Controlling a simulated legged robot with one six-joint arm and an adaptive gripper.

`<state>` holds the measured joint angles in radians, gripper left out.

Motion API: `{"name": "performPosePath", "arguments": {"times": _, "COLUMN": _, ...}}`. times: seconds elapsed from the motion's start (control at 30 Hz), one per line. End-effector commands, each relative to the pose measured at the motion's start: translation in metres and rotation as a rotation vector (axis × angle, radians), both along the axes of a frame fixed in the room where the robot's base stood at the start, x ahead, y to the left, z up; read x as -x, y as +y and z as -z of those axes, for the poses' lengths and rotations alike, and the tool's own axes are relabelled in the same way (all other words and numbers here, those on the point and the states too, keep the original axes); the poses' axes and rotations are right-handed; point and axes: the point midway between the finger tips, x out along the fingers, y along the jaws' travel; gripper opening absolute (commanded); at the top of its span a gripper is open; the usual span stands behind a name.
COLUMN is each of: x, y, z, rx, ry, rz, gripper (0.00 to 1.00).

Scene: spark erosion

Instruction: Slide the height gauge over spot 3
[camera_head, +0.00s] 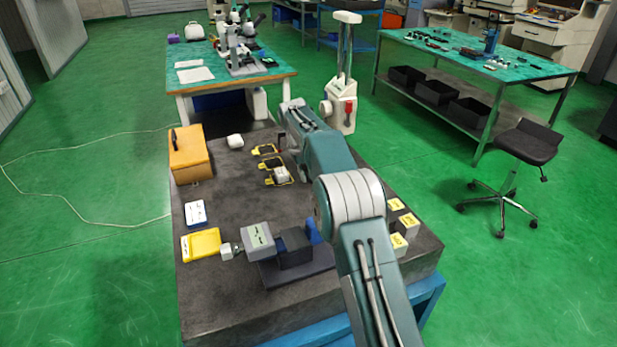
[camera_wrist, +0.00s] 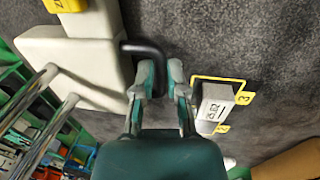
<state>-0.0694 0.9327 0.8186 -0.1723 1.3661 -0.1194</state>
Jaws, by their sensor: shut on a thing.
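The height gauge (camera_head: 342,112) is a tall white instrument with twin metal columns, standing upright at the far right of the dark plate. In the wrist view its white base (camera_wrist: 72,62) has a bent black handle (camera_wrist: 142,48). My gripper (camera_wrist: 160,80) is shut on that handle. Spot 3 (camera_wrist: 240,97) is a yellow outline with a number tab, to the right of the base and apart from it. A grey labelled block (camera_wrist: 215,108) stands at this spot. In the head view my arm hides the gripper and part of the gauge base.
Yellow-framed spots (camera_head: 266,150) lie left of my arm on the plate (camera_head: 230,290). An orange box (camera_head: 188,155) stands at the left edge and a vise (camera_head: 292,247) in front.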

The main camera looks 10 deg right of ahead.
Motion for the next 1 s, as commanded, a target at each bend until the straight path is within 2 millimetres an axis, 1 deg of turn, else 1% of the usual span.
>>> {"name": "performPosePath", "arguments": {"times": 0.23, "x": 0.000, "y": 0.001, "z": 0.002, "rx": -0.002, "ry": 0.002, "rz": -0.001, "gripper": 0.00}}
{"name": "performPosePath", "arguments": {"times": 0.27, "x": 0.000, "y": 0.001, "z": 0.002, "rx": -0.002, "ry": 0.002, "rz": -0.001, "gripper": 0.26}}
{"name": "performPosePath", "arguments": {"times": 0.3, "x": 0.000, "y": 0.001, "z": 0.002, "rx": -0.002, "ry": 0.002, "rz": -0.001, "gripper": 0.44}}
{"name": "performPosePath", "arguments": {"times": 0.33, "x": 0.000, "y": 0.001, "z": 0.002, "rx": -0.002, "ry": 0.002, "rz": -0.001, "gripper": 0.51}}
{"name": "performPosePath", "arguments": {"times": 0.67, "x": 0.001, "y": 0.000, "z": 0.000, "rx": -0.001, "ry": 0.000, "rz": -0.001, "gripper": 0.51}}
{"name": "performPosePath", "arguments": {"times": 0.73, "x": 0.000, "y": 0.001, "z": -0.003, "rx": 0.000, "ry": -0.001, "rz": 0.000, "gripper": 0.51}}
{"name": "performPosePath", "arguments": {"times": 0.87, "x": 0.000, "y": 0.004, "z": -0.019, "rx": -0.001, "ry": -0.004, "rz": -0.002, "gripper": 0.51}}
{"name": "performPosePath", "arguments": {"times": 1.0, "x": 0.000, "y": 0.009, "z": -0.044, "rx": -0.001, "ry": -0.004, "rz": -0.002, "gripper": 0.51}}
